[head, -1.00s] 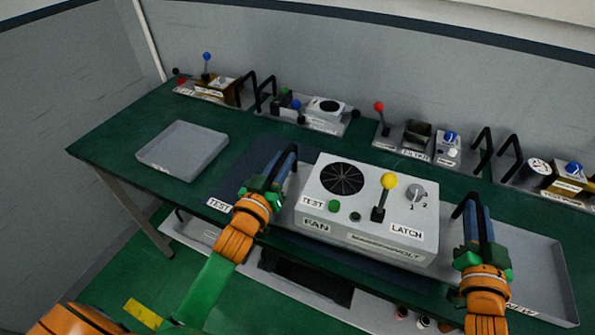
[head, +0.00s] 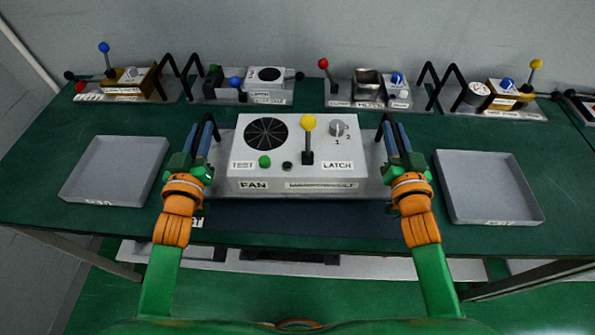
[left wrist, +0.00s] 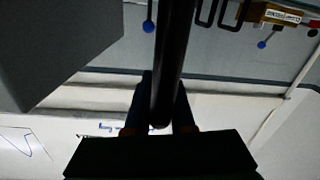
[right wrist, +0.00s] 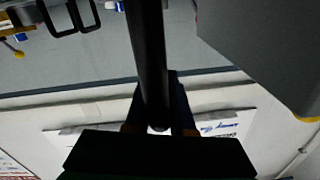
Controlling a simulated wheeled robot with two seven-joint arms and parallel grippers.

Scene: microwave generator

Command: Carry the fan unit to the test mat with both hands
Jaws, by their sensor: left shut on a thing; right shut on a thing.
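The fan unit (head: 300,150), a pale box with a round black grille, a yellow-topped lever and a green button, is level in the middle of the head view. My left gripper (head: 202,148) is shut on its left black handle, and my right gripper (head: 394,148) is shut on its right one. The handle bars show between the fingers in the left wrist view (left wrist: 172,60) and right wrist view (right wrist: 148,60). The dark blue test mat (head: 300,221) shows in front of and below the unit, which hides its rear. I cannot tell the height of any gap.
A grey tray (head: 118,142) lies on the green bench to the left and another (head: 490,215) to the right. Several smaller units with levers and handles stand along the back, including one with a fan grille (head: 268,76). The bench's front edge runs just before the mat.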

